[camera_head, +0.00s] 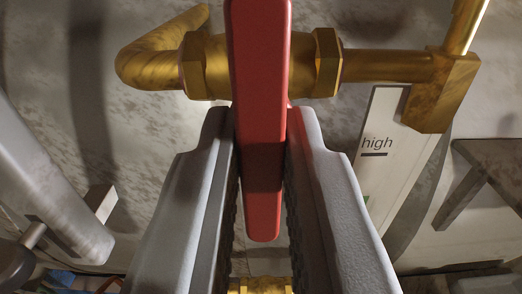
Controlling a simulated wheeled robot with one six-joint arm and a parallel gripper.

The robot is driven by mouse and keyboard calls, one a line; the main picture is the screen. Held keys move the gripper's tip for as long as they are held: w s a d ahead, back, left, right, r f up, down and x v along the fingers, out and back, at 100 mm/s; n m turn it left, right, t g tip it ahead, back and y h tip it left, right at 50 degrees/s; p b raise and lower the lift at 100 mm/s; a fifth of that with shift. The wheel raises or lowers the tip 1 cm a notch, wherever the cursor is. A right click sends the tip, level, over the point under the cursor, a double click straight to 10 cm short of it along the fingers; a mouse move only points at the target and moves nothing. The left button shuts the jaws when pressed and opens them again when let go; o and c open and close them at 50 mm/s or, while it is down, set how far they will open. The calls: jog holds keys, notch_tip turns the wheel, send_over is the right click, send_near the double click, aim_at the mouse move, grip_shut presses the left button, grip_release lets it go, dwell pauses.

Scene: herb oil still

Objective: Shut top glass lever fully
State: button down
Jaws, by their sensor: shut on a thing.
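A red lever (261,75) hangs vertically in the picture in front of a brass valve (315,62), and the valve's pipe runs across it from left to right. My gripper (261,130) has one grey finger on each side of the lever's lower part and is shut on it. The lever's rounded lower end sits between the fingers. The middle of the valve body is hidden behind the lever.
A white label strip reading "high" (377,143) is to the right, below a brass elbow block (440,92). A dark metal bracket (480,175) is at the right edge. A grey cylinder (50,185) is on the left. A second brass fitting (265,285) shows at the bottom.

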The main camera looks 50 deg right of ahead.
jog(key=shift+f, duration=0.1)
dwell(0.4)
jog(key=c, duration=1.5)
grip_release()
jog(key=shift+o, duration=0.2)
jog(key=v, duration=1.7)
jog(key=shift+s, duration=0.2)
jog(key=shift+a, duration=0.1)
